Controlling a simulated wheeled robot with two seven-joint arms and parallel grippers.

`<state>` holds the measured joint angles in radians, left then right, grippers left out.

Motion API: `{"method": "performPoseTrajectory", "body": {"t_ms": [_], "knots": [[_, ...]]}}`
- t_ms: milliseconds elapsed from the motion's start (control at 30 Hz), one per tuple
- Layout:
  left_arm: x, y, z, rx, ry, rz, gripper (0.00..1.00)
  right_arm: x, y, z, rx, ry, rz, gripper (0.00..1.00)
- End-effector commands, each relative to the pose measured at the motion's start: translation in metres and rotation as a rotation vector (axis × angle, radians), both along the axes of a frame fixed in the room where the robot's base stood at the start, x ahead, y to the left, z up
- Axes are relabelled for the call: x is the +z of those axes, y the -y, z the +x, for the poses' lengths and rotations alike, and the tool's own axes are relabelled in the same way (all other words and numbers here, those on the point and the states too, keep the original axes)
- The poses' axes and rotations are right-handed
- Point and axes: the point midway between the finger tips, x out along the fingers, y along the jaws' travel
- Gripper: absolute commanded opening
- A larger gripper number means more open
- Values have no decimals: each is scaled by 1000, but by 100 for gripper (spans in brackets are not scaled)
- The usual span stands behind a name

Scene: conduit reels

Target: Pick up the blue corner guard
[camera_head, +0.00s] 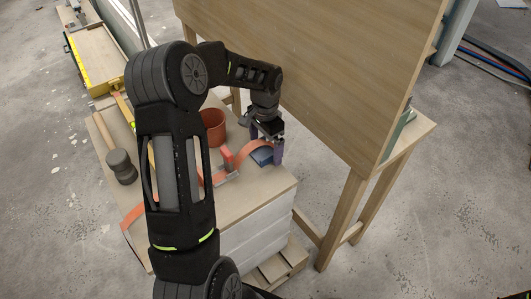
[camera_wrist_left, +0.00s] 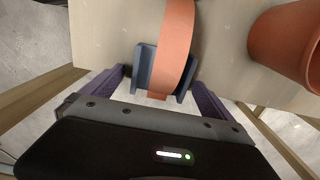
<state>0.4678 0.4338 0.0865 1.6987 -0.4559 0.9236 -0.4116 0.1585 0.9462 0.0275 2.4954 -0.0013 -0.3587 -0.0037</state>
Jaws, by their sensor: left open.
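The blue corner guard (camera_head: 262,156) sits near the far right edge of the wooden-topped stand (camera_head: 250,190). In the left wrist view the guard (camera_wrist_left: 142,66) shows raised sides, with an orange strap (camera_wrist_left: 177,40) running over it between them. My left gripper (camera_head: 267,144) is open over the guard, its purple fingers pointing down. In the left wrist view its fingers (camera_wrist_left: 158,78) stand on either side of the guard, with small gaps visible. I cannot tell whether either finger touches it. My right gripper is not in view.
A terracotta pot (camera_head: 214,127) stands behind the guard and is close at the right in the wrist view (camera_wrist_left: 285,42). A dark-headed mallet (camera_head: 122,167) lies at the left of the top. A large wooden panel (camera_head: 320,70) rises just behind my left gripper.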

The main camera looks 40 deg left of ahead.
Motion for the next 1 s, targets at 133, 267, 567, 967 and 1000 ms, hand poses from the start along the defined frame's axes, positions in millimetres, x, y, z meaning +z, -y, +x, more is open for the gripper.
{"method": "performPoseTrajectory", "body": {"t_ms": [133, 267, 567, 967, 1000], "knots": [[0, 0, 0, 0, 0, 0, 98, 0, 0, 0, 0, 0, 0, 36], [0, 0, 0, 0, 0, 0, 92, 0, 0, 0, 0, 0, 0, 36], [0, 0, 0, 0, 0, 0, 67, 0, 0, 0, 0, 0, 0, 36], [0, 0, 0, 0, 0, 0, 34, 0, 0, 0, 0, 0, 0, 36], [0, 0, 0, 0, 0, 0, 31, 0, 0, 0, 0, 0, 0, 36]]}}
